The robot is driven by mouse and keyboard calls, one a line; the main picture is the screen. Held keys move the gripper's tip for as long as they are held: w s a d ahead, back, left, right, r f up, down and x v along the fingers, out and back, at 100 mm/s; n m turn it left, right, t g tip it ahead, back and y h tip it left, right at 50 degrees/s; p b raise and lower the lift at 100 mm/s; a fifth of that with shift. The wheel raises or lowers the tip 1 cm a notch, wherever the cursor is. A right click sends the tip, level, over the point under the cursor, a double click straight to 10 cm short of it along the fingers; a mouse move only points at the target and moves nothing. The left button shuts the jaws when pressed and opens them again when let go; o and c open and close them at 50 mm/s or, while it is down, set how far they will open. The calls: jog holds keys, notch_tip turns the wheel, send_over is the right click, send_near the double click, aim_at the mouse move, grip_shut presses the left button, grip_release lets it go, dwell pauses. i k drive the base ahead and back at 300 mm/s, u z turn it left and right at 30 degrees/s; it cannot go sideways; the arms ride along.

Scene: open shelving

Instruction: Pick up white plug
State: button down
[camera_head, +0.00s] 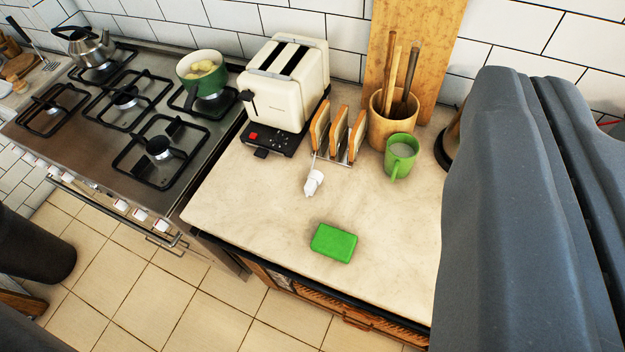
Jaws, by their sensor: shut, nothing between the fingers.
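The white plug (313,183) lies on the pale worktop, in front of the toast rack and to the right of the toaster. A short thin pale piece, like a cord, runs up from it toward the rack. Nothing touches the plug from my side. A large grey part of my arm fills the right side of the view. My gripper's fingers do not show.
Toaster (285,85), toast rack (338,138), green mug (400,157) and wooden utensil pot (391,124) stand behind the plug. A green box-like block (334,243) lies nearer the front edge. The gas hob (120,105) is left. The worktop (250,195) left of the plug is clear.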

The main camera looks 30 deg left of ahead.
aim_at(315, 177)
jog(key=k, duration=0.65)
jog(key=z, duration=0.55)
jog(key=i, duration=1.4)
jog(key=u, duration=0.2)
